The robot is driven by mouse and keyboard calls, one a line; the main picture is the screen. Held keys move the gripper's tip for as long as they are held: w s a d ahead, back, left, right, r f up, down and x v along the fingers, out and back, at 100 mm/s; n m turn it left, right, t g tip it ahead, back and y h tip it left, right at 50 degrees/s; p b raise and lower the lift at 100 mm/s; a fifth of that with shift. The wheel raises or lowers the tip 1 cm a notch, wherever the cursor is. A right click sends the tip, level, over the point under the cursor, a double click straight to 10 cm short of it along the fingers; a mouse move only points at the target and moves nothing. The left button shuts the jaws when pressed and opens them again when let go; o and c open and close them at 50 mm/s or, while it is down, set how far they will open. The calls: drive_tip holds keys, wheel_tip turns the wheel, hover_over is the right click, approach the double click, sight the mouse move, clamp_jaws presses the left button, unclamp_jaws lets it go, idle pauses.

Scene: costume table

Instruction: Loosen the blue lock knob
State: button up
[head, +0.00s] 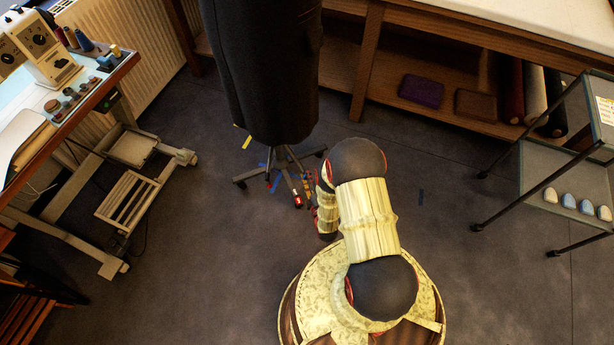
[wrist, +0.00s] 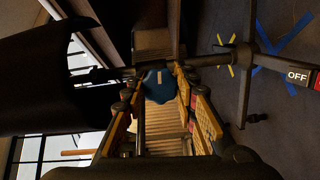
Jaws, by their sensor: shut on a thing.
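The blue lock knob (wrist: 160,86) has a lobed rim and a pale mark on its face. It sits on the dark stand pole (wrist: 212,59), which runs sideways across the wrist view. My gripper (wrist: 156,76) is shut on the knob, one finger on each side of it. In the head view my gripper (head: 309,182) is low beside the stand, partly behind my arm, and the knob cannot be made out there. The dark garment on the form (head: 262,75) hangs above the stand's legged base (head: 282,166).
A box marked OFF (wrist: 298,77) lies by the stand's legs. Blue and yellow tape marks the floor. A sewing table (head: 62,110) stands at left, a wooden shelf bench (head: 440,105) behind, and a glass-shelved cart (head: 560,165) at right. Floor between is mostly clear.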

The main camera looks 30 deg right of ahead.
drive_tip(key=shift+s+f+n, duration=0.25)
drive_tip(key=shift+s+n, duration=0.1)
drive_tip(key=shift+n, duration=0.55)
drive_tip(key=o, duration=0.9)
drive_tip(key=shift+o, duration=1.2)
drive_tip(key=shift+w+r, duration=0.15)
drive_tip(key=shift+w, duration=0.05)
drive_tip(key=v, duration=0.7)
drive_tip(key=shift+s, duration=0.25)
